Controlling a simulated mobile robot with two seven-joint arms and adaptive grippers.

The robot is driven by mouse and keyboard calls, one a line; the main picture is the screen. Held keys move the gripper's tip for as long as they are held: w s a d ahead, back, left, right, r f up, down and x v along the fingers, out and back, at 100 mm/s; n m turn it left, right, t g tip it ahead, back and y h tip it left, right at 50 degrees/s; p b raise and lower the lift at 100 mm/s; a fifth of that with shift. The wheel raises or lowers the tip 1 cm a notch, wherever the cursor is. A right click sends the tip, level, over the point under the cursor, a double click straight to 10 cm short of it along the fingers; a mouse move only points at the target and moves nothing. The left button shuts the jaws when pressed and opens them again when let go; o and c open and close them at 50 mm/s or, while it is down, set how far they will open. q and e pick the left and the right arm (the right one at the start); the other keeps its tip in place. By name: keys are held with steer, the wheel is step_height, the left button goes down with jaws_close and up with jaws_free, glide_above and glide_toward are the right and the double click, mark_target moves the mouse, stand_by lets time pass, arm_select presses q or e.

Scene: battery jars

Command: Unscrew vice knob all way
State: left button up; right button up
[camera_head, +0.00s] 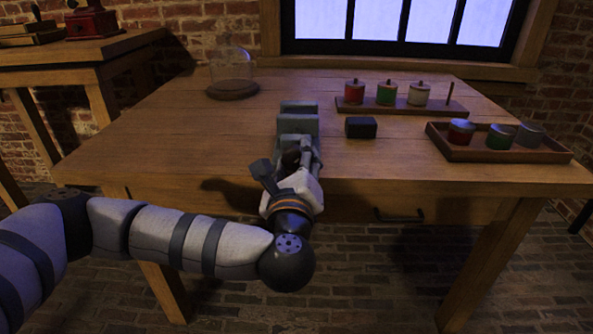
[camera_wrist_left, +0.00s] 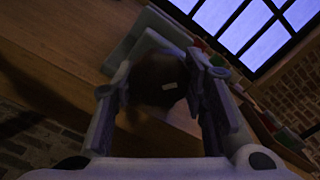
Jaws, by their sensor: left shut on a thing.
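The grey vice (camera_head: 298,123) stands at the front edge of the wooden table, near the middle. My left gripper (camera_head: 296,156) reaches it from the front, and its fingers are at the near end of the vice. In the left wrist view, the dark round vice knob (camera_wrist_left: 158,78) with a small pale mark lies between the two fingers of my left gripper (camera_wrist_left: 160,88), which is shut on it. The head view mostly hides the knob behind the gripper. My right gripper is not in view.
A small black box (camera_head: 361,127) sits right of the vice. Red, green and white jars stand on a wooden rack (camera_head: 435,109) behind it. A tray (camera_head: 533,153) with more jars is at the right. A glass dome (camera_head: 232,72) stands back left. The table's left part is clear.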

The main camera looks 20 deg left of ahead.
arm_select(q)
steer(key=n+b, duration=0.4)
steer(key=shift+f+n, duration=0.2)
steer(key=shift+n, duration=0.1)
steer(key=shift+r+n+b, duration=0.2)
steer(key=shift+n+b, duration=1.05)
steer(key=shift+n, duration=0.35)
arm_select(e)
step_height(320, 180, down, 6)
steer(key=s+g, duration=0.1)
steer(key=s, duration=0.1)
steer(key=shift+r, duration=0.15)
arm_select(q)
steer(key=shift+r, duration=0.1)
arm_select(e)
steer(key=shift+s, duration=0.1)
arm_select(q)
steer(key=o, duration=1.2)
steer(key=shift+c, duration=0.2)
steer(key=v, duration=0.8)
